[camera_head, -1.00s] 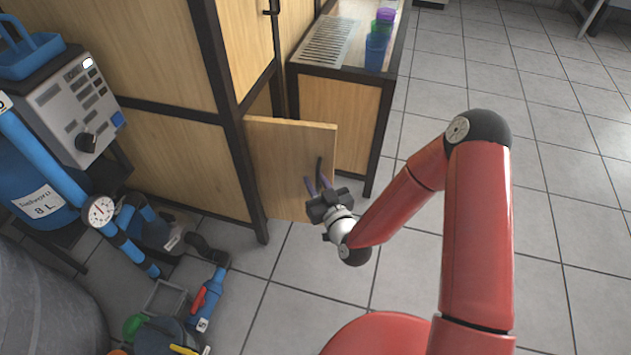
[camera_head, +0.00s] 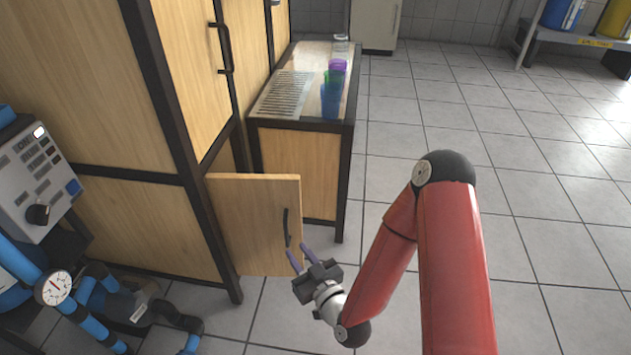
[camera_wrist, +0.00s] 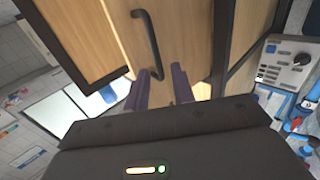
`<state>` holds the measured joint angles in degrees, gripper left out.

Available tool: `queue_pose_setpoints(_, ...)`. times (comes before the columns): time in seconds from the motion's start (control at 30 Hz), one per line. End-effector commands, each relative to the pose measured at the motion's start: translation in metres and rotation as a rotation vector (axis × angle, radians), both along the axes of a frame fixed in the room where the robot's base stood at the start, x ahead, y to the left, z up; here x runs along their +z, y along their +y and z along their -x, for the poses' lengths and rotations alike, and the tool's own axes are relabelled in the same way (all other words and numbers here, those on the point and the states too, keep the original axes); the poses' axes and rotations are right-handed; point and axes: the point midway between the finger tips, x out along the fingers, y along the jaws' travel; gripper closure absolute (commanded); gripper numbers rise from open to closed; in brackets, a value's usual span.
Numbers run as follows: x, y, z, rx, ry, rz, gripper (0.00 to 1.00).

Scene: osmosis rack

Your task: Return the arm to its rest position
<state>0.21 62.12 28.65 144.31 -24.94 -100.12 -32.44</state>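My gripper (camera_head: 303,260) is at the end of my red arm, low over the tiled floor, in front of the open wooden cabinet door (camera_head: 245,222). Its two purple fingers are apart with nothing between them; they also show in the wrist view (camera_wrist: 161,92). The door's black handle (camera_head: 286,227) is just beyond the fingertips in the head view. In the wrist view the handle (camera_wrist: 149,42) is ahead of the fingers, and they do not grip it. My arm is bent and stretched forward.
A counter with a drain grate (camera_head: 285,94) and coloured cups (camera_head: 331,94) stands behind the door. A grey control box (camera_head: 38,180), a gauge (camera_head: 53,288) and blue pipes are at the left. The tiled floor on the right is clear.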

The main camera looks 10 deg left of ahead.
Motion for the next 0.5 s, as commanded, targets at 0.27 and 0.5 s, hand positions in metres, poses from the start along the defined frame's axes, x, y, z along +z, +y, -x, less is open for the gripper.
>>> queue_pose_setpoints(0.27,0.005,-0.001,-0.01,0.025,0.005,0.068,0.75)
queue_pose_setpoints(0.5,0.026,-0.028,-0.045,0.047,0.091,0.345,0.75)
